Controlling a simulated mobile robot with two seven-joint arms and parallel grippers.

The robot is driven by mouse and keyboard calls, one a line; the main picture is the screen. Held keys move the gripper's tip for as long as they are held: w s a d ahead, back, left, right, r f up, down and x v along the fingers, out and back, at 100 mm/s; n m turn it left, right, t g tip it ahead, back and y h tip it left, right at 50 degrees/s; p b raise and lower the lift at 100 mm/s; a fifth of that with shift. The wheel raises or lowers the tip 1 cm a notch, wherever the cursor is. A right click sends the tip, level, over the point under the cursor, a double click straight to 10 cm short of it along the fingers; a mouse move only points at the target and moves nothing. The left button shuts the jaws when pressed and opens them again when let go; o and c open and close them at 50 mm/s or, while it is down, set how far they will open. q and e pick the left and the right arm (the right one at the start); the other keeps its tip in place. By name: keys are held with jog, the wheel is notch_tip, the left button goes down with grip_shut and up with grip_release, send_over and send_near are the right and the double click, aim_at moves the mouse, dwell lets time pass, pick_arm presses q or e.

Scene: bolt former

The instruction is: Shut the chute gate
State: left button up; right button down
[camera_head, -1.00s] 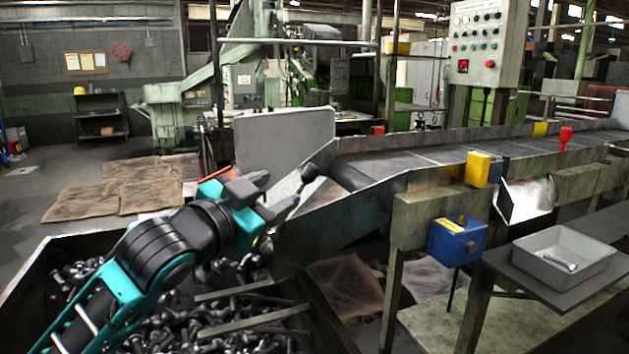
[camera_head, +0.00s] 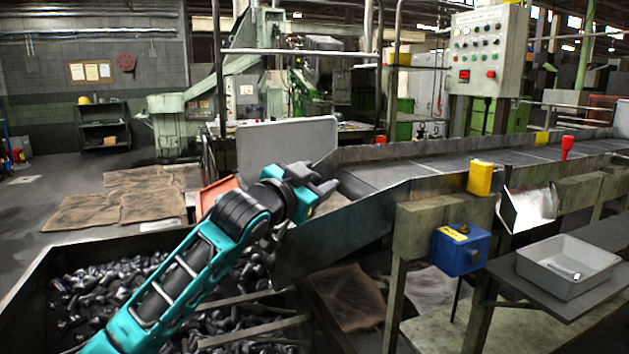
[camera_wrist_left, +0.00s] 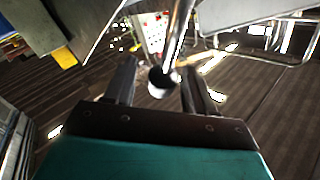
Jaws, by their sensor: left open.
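A large grey plate (camera_head: 285,145) stands upright at the chute's mouth, at the lower end of the conveyor; I take it for the chute gate. My left gripper (camera_head: 326,180) is in front of the plate's lower right side, open. In the left wrist view, the open fingers (camera_wrist_left: 161,88) have a shiny metal rod (camera_wrist_left: 178,40) with a rounded end between them. The rod seems to be a lever; I cannot tell whether the fingers touch it. In the head view the arm and gripper hide the lever. My right gripper is not in view.
The sloping chute wall (camera_head: 330,235) lies just below the gripper. A bin of dark bolts (camera_head: 90,290) is under my left arm. A blue box (camera_head: 460,248), a yellow box (camera_head: 481,177) and a grey tray (camera_head: 568,265) are to the right.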

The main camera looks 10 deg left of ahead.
pick_arm(q)
jog(key=shift+c, duration=0.4)
grip_shut()
jog(key=shift+f, duration=0.1)
